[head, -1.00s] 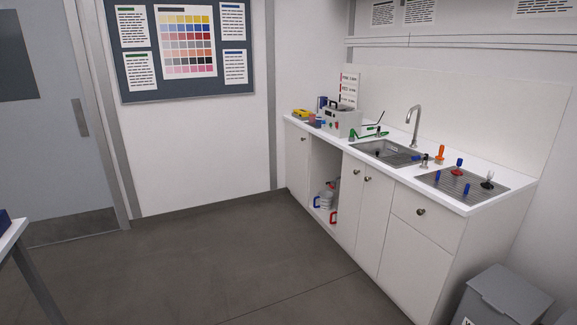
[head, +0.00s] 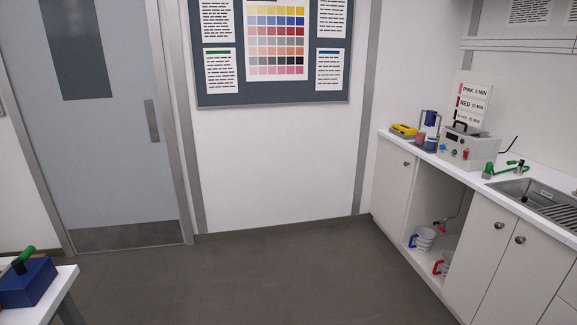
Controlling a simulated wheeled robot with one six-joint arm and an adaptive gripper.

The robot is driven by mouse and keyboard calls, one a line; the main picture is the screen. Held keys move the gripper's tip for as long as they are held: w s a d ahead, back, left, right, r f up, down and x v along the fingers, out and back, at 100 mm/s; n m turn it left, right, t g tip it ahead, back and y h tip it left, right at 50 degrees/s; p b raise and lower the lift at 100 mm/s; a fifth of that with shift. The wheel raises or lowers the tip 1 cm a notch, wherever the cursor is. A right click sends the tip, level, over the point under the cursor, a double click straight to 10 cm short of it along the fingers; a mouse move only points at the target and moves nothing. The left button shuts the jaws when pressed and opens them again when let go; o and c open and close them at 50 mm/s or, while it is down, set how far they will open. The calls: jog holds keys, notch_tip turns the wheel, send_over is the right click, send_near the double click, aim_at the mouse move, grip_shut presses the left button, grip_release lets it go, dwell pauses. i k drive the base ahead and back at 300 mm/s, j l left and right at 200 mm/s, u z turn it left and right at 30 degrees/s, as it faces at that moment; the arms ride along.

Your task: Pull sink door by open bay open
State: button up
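The sink door by the open bay (head: 474,262) is a white cabinet door under the sink, on the right in the head view. It looks shut, flush with the cabinet front. Its round metal knob (head: 499,226) is near its top right corner. The second sink door (head: 515,273) is beside it on the right, also shut, with its own knob (head: 520,240). The open bay (head: 431,205) is directly left of the first door. My gripper is not in view.
Jugs with blue (head: 423,239) and red (head: 443,264) handles stand low in the bay. A grey boxy device (head: 478,151) and a sink (head: 540,201) are on the counter. The floor (head: 250,280) between is clear.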

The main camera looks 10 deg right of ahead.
aim_at(488, 230)
jog(key=i+z, duration=0.1)
jog(key=i, duration=0.5)
jog(key=i+j+z, duration=0.1)
jog(key=i, duration=0.5)
jog(key=i+j+z, duration=0.15)
jog(key=i, duration=0.4)
jog(key=i+j+z, duration=0.2)
jog(key=i+z, duration=0.25)
jog(key=i+j+z, duration=0.3)
jog(key=z, duration=0.15)
jog(key=i+j+z, duration=0.6)
jog(key=j+z, duration=0.3)
jog(key=i+j+z, duration=0.15)
jog(key=j, duration=0.2)
jog(key=j+z, duration=0.15)
jog(key=j, duration=0.25)
jog(key=i, duration=0.05)
